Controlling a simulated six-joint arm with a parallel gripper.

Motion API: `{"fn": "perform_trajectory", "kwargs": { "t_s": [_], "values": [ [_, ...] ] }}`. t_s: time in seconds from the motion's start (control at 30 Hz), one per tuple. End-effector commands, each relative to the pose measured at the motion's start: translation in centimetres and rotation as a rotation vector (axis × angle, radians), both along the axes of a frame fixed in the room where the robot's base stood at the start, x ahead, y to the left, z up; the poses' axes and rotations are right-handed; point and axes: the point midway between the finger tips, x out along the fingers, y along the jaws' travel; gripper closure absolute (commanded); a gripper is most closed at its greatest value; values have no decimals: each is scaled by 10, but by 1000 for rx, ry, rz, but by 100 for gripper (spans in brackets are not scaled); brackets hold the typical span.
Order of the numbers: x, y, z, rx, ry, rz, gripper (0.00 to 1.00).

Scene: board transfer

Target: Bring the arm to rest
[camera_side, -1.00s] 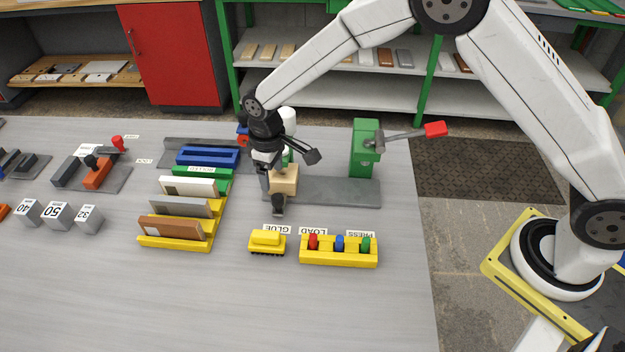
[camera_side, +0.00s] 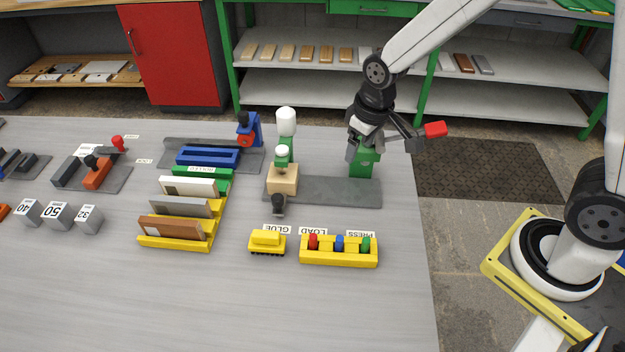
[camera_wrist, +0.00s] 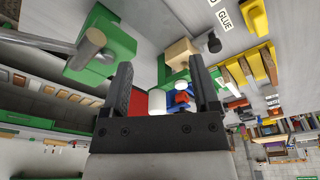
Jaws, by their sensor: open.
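My gripper (camera_side: 382,143) is raised at the right part of the bench, in front of the green press (camera_side: 361,165) as the side view sees it, and hides much of it. The press's red-ended handle (camera_side: 434,129) sticks out to the right, just beyond the gripper. In the wrist view my gripper's two dark fingers (camera_wrist: 160,92) stand wide apart with nothing held between them. The green press (camera_wrist: 105,48) shows to their left in that view. Whether the gripper touches the press or its handle I cannot tell.
A tan block with a white-topped green bottle (camera_side: 284,180) stands on the grey base plate (camera_side: 330,190). A yellow rack (camera_side: 338,258) with coloured pegs and a small yellow block (camera_side: 267,241) lie in front. Boards stand in slotted holders (camera_side: 175,244) to the left. The front of the bench is clear.

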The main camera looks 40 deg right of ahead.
Motion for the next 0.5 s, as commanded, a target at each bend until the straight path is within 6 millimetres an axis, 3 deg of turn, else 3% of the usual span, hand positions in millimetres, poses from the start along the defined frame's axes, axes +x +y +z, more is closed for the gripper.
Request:
{"fn": "perform_trajectory", "kwargs": {
  "t_s": [0.3,0.5],
  "values": [
    [-70,-37,9,12,-60,-138,22],
    [-89,-44,8,15,-75,-173,22]
  ]
}}
